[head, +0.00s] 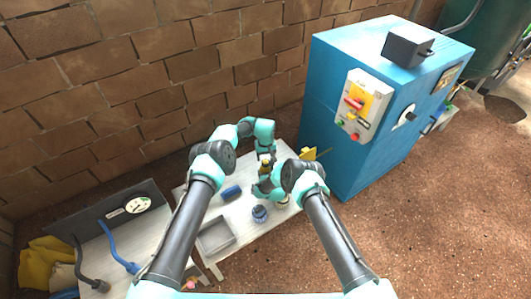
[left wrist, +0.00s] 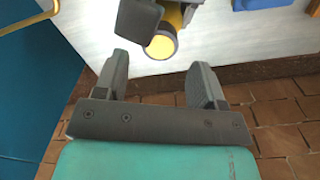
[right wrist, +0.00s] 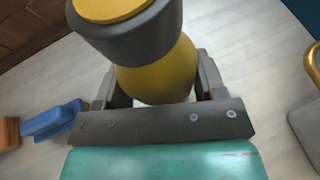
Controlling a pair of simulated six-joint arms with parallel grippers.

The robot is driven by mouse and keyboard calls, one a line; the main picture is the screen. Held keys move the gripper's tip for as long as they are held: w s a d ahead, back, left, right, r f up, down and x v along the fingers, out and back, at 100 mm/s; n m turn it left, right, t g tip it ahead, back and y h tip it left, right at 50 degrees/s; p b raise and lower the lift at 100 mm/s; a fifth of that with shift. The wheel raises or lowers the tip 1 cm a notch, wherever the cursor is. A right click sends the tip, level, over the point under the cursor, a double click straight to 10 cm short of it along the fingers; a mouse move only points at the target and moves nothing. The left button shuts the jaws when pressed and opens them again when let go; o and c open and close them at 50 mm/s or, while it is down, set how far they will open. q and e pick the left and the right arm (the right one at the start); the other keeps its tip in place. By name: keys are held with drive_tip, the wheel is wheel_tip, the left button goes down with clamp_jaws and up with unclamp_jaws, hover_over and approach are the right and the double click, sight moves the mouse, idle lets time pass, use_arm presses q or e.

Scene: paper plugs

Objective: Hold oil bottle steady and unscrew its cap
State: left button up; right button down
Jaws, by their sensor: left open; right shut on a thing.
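The oil bottle (right wrist: 157,75) has a yellow body and a dark grey cap (right wrist: 128,38) with a yellow top. My right gripper (right wrist: 155,80) is shut on the body, and the cap end is clear of its fingers. In the head view the bottle (head: 264,171) is small and partly hidden between the two arms. My left gripper (head: 265,156) is just above it there. In the left wrist view my left gripper (left wrist: 160,82) is open and empty.
A grey tray (head: 215,237), a dark blue item (head: 231,192) and a blue jar (head: 260,213) are on the light table. A yellow piece (head: 308,154) is at its right edge. A blue cabinet (head: 345,170) stands close at the right, and a brick wall (head: 180,60) is behind.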

sight(265, 162)
use_arm(q)
drive_tip(key=shift+f, duration=2.45)
drive_tip(key=shift+c, duration=0.2)
drive_tip(key=c, duration=0.9)
drive_tip(key=n, duration=0.5)
drive_tip(key=shift+n, duration=0.3)
drive_tip(key=n, duration=0.4)
drive_tip(key=shift+n, duration=0.4)
drive_tip(key=o, duration=1)
